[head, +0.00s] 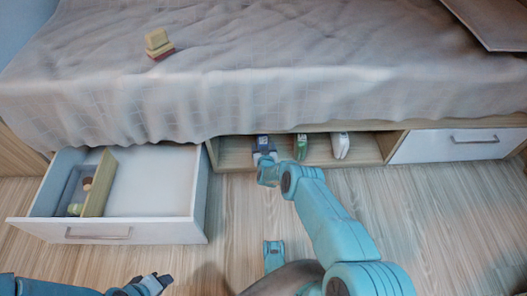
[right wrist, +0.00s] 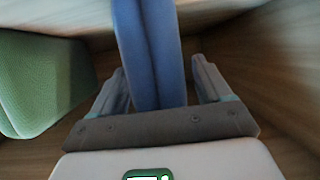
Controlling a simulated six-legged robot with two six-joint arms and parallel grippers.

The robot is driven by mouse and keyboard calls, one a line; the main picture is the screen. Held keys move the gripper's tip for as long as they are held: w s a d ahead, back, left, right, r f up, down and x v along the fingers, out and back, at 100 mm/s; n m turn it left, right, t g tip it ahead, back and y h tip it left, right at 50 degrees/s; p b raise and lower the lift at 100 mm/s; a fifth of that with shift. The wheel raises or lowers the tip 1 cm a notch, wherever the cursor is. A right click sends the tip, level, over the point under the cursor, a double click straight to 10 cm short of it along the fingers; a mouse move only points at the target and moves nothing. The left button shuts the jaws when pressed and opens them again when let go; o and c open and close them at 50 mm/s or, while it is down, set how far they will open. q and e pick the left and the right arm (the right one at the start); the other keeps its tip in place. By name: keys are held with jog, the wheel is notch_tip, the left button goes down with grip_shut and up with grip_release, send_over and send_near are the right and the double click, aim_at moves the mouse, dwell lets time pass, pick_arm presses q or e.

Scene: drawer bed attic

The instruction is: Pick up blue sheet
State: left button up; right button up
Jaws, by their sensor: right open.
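The blue sheet (head: 262,142) stands in the open compartment under the bed, at its left end. In the right wrist view the blue sheet (right wrist: 148,50) rises as a folded upright slab between my fingers. My right gripper (head: 265,157) reaches into the compartment front at the sheet. It is open, with a finger on each side of the sheet (right wrist: 158,88) and a visible gap at the right finger. The sheet's lower end is hidden behind the gripper body. My left gripper (head: 152,284) is low at the left, over the floor; its jaws are too small to read.
A green item (head: 300,147) and a white item (head: 340,145) stand right of the sheet. An open drawer (head: 150,205) with a divider and small items juts out at left. A closed drawer (head: 455,146) is at right. Yellow and red blocks (head: 158,43) lie on the bed.

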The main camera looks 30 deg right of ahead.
jog(key=shift+w, duration=0.1)
jog(key=c, duration=1.3)
